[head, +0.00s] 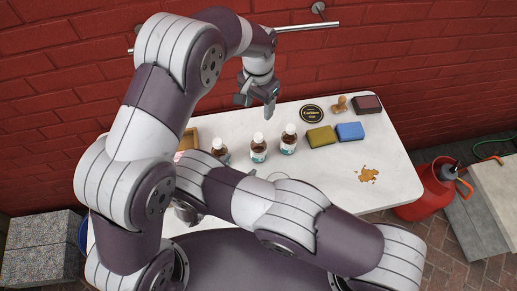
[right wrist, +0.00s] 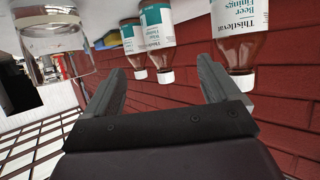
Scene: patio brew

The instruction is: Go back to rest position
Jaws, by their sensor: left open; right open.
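My left gripper (head: 256,105) is open and empty in the head view, raised near the back edge of the white table (head: 335,190), behind the bottles. My right gripper (head: 184,213) is low at the front left of the table and mostly hidden by my arms. The right wrist view, upside down, shows its two fingers (right wrist: 160,80) apart with nothing held between them. Three brown bottles with white caps stand in a row: left (head: 220,150), middle (head: 258,148) and right (head: 289,139). In the right wrist view they appear beyond the fingers.
A green sponge (head: 321,136), a blue sponge (head: 350,131), a round black coaster (head: 312,114), a wooden stamp (head: 340,104) and a dark pad (head: 367,104) lie at the back right. A brown spill (head: 368,174) is nearby. A clear glass (right wrist: 52,35) is near my right gripper. A brick wall stands behind.

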